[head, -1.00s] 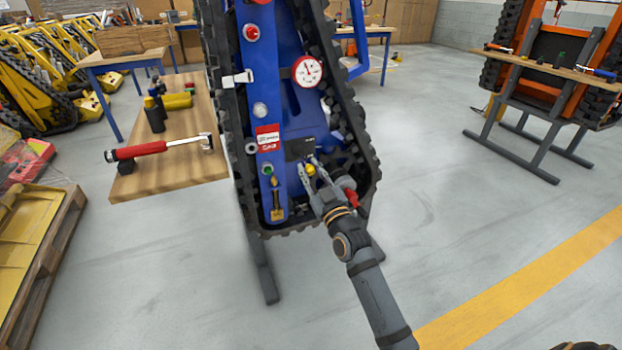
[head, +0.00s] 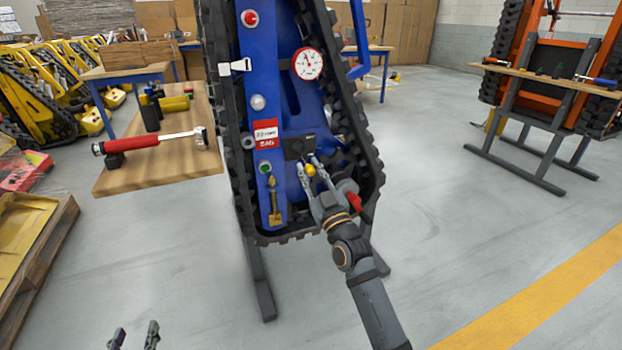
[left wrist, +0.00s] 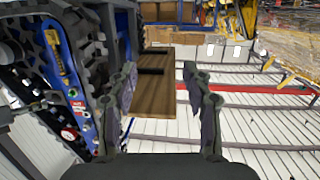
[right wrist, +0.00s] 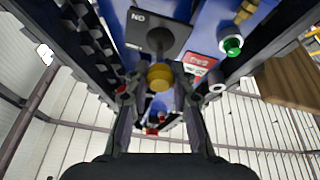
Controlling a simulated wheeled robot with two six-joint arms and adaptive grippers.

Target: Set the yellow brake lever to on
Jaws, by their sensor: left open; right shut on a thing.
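The yellow brake lever is a round yellow knob (head: 310,170) on a dark stem at a black plate (head: 299,148), low on the blue carrier. My right gripper (head: 309,163) has its fingers on either side of the knob and is shut on it. In the right wrist view the knob (right wrist: 159,76) sits between the fingertips, and the plate (right wrist: 157,32) shows "ON" upside down. The lever's exact angle is hard to tell. My left gripper (head: 135,336) is open and empty at the bottom left, clear of the carrier; its parted fingers show in the left wrist view (left wrist: 160,85).
Close to the lever are a red handle (head: 354,201), a brass-coloured lever (head: 274,207) and a green button (head: 264,168). A gauge (head: 308,64) sits higher up. Left of the carrier, a wooden bench (head: 140,182) holds a red-handled tool (head: 135,144). The floor in front is free.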

